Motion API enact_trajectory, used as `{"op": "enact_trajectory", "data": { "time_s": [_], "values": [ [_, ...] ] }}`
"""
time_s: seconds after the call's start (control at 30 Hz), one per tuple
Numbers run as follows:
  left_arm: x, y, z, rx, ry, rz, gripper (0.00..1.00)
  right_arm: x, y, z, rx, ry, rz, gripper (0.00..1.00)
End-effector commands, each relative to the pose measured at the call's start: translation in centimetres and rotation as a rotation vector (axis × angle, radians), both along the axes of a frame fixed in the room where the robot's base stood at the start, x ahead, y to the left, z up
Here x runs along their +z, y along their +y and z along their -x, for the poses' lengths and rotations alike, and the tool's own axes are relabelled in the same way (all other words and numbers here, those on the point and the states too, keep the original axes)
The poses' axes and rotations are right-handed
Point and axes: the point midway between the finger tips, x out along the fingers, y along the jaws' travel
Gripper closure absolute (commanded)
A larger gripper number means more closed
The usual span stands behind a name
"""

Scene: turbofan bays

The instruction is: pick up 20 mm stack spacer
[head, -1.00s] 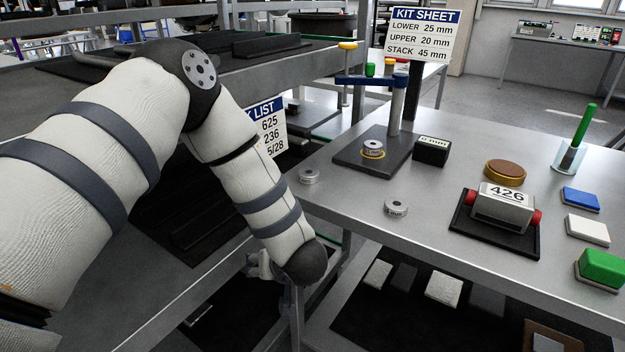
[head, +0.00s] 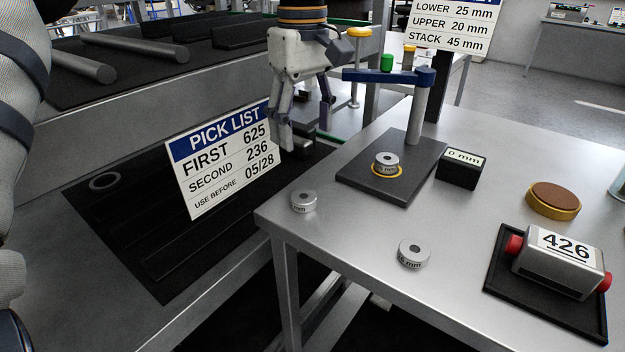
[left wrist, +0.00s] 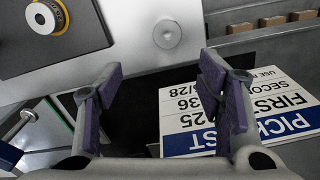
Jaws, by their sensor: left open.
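Three short grey cylindrical spacers are on the table. One (head: 303,201) stands at the table's left corner, one (head: 414,253) stands nearer the front, and one (head: 386,162) sits in a yellow ring on the black stand plate. Their labels are too small or partly turned, so I cannot tell which is 20 mm. My left gripper (head: 306,135) is open and empty, pointing down above and behind the corner spacer. In the left wrist view one spacer (left wrist: 167,34) lies beyond the fingertips, between their lines, apart from them. My right gripper is not in view.
The stand post (head: 416,115) with a blue arm rises beside my left gripper. A black labelled block (head: 461,169), a brown-topped round pad (head: 553,200) and the 426 device (head: 562,260) are on the table. The pick list sign (head: 225,165) stands left of the table.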

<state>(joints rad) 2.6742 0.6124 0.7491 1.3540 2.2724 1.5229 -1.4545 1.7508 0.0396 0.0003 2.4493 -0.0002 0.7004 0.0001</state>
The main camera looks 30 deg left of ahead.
Motion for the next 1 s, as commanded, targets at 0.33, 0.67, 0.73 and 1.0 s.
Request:
{"op": "enact_trajectory", "data": {
  "time_s": [0.33,0.67,0.73,1.0],
  "values": [
    [-6.5,0.0,0.2,0.001,0.005,-0.002,0.39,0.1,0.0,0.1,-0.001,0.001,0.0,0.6],
    [-11.7,-0.3,0.8,0.001,0.003,-0.002,0.39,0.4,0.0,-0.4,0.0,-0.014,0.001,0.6],
    [-12.1,-0.3,0.8,0.002,0.002,-0.002,0.39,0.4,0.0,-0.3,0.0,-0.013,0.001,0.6],
    [-12.0,-0.3,0.7,0.001,0.002,-0.002,0.62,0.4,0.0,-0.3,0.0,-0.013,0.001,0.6]
  ]
}}
